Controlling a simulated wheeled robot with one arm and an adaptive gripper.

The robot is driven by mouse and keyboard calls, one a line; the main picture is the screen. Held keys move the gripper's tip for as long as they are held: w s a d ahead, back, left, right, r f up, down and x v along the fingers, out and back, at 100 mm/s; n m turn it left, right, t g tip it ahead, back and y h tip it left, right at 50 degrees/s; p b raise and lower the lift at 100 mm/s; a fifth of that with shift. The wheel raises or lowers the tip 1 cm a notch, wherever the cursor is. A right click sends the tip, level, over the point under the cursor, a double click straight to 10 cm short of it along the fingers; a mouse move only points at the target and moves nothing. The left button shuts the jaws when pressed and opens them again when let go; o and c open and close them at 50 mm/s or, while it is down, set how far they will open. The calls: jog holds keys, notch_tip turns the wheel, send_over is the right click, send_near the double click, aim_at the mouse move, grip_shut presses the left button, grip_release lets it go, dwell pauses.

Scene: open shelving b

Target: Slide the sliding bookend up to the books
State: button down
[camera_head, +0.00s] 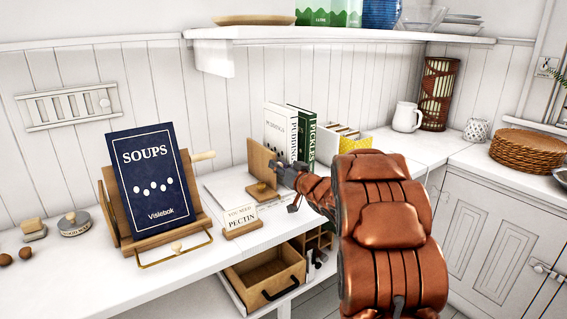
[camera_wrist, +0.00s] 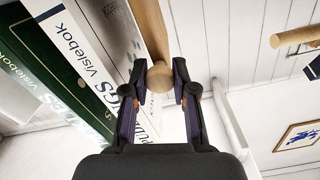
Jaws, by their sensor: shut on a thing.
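The sliding bookend (camera_head: 257,162) is an upright wooden board on a base with a round knob, standing just left of the books on the counter. My gripper (camera_head: 283,172) reaches it from the right. In the wrist view my gripper (camera_wrist: 159,92) is shut on the round wooden knob (camera_wrist: 159,76) of the bookend. The white PUDDINGS book (camera_head: 279,132) and the green PICKLES book (camera_head: 303,135) stand upright behind it. The white book (camera_wrist: 103,55) also shows beside the board in the wrist view. I cannot tell whether board and book touch.
A blue SOUPS book (camera_head: 152,180) rests on a wooden stand at left. A PECTIN sign (camera_head: 241,219) stands in front of the bookend. An open drawer (camera_head: 262,276) sits below. A shelf (camera_head: 340,36) overhangs, and a white pitcher (camera_head: 407,117) stands at right.

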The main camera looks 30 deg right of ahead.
jog(key=c, duration=0.9)
grip_release()
jog(key=s, duration=1.2)
jog(key=shift+d, duration=0.4)
